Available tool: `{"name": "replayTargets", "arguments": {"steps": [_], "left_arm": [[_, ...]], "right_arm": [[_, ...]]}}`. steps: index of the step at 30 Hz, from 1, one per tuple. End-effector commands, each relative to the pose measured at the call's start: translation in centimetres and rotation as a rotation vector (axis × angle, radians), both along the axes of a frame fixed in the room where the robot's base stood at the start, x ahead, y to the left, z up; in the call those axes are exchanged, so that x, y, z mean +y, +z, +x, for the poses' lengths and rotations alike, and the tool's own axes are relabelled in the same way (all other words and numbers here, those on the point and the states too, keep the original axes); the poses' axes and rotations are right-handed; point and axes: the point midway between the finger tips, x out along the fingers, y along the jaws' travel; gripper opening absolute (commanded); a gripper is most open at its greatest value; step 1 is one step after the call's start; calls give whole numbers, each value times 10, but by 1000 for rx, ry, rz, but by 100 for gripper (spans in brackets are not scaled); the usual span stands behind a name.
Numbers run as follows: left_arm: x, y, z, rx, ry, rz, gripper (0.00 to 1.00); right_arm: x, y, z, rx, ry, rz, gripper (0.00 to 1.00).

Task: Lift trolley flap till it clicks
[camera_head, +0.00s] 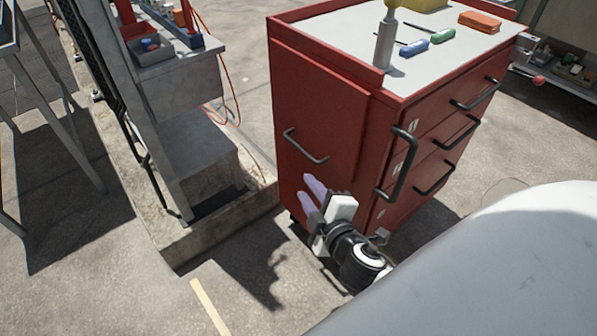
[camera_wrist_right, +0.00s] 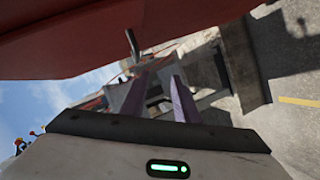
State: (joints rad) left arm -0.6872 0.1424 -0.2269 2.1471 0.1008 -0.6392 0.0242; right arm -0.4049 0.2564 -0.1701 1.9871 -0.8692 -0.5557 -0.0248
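The red trolley (camera_head: 388,90) stands on the roof right of centre in the head view. Its flap (camera_head: 318,110) hangs down along the left side, nearly upright. A black bar handle (camera_head: 306,147) is on the flap's lower part. My right gripper (camera_head: 309,193) is below the handle, close to the lower trolley side, with nothing between its purple fingers. In the right wrist view the fingers (camera_wrist_right: 159,100) stand apart. A red panel (camera_wrist_right: 150,35) fills the upper part there; I cannot tell whether the gripper touches it. My left gripper is not in view.
A black handle (camera_head: 399,163) sticks out at the drawer-side corner.

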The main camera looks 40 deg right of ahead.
Motion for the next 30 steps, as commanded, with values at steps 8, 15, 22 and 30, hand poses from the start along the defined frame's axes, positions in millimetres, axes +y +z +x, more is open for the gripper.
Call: {"name": "replayTargets", "arguments": {"steps": [8, 15, 22, 30], "left_arm": [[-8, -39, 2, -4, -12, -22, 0], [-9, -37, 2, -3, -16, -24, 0], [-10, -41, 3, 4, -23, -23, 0], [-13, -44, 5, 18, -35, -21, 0]], "right_arm": [[-23, 10, 28, -139, -17, -268, 28], [-31, 17, 47, -156, -22, -301, 28], [-44, 12, 88, -155, -22, -299, 28], [-54, 9, 122, -153, -21, -297, 28]]}}
